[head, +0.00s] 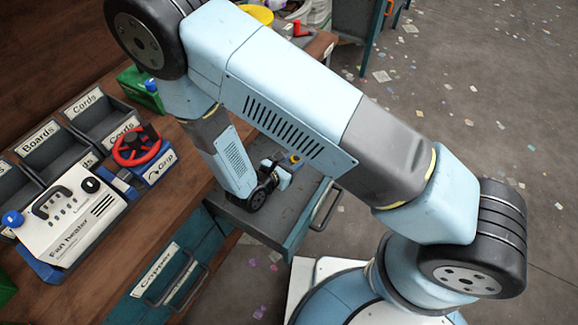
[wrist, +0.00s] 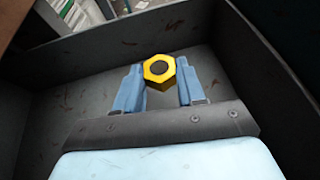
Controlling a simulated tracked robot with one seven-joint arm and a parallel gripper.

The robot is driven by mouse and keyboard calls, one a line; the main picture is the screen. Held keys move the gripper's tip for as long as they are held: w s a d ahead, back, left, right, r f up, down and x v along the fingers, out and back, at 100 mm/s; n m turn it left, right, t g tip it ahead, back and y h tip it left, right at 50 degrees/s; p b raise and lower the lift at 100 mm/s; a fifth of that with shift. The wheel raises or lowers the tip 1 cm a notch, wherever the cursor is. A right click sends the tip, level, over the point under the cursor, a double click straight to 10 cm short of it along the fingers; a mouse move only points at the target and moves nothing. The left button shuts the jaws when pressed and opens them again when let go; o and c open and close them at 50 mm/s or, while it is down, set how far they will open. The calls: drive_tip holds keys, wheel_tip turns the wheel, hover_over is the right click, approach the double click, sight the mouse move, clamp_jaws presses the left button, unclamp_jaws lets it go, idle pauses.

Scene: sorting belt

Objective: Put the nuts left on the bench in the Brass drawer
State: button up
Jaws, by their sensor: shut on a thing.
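A yellow hex nut (wrist: 159,71) is between the two blue fingers of my gripper (wrist: 158,80), which is shut on it. In the head view the nut (head: 295,158) shows as a small yellow spot at the tip of my gripper (head: 290,166). My gripper is over an open, pulled-out grey drawer (head: 298,212). In the wrist view the drawer's dark walls (wrist: 270,60) surround the nut, and the bare floor seen there holds no other nut. The open drawer's label is not readable; my arm hides part of it.
A drawer labelled Copper (head: 157,272) is shut in the bench front. The wooden bench (head: 120,232) carries a fan heater (head: 75,225), a red-wheeled Grip vise (head: 140,150) and bins labelled Boards (head: 40,140) and Cords (head: 85,100). My arm covers part of the bench.

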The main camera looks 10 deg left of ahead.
drive_tip(key=shift+w+f, duration=0.5)
drive_tip(key=shift+f, duration=0.1)
drive_tip(key=shift+w+f, duration=0.15)
drive_tip(key=shift+f, duration=1.5)
drive_tip(key=shift+f, duration=0.65)
drive_tip(key=o, duration=1.1)
drive_tip(key=shift+r, duration=0.15)
drive_tip(key=shift+r, duration=0.6)
drive_tip(key=v, duration=1.2)
drive_tip(key=shift+f, duration=0.15)
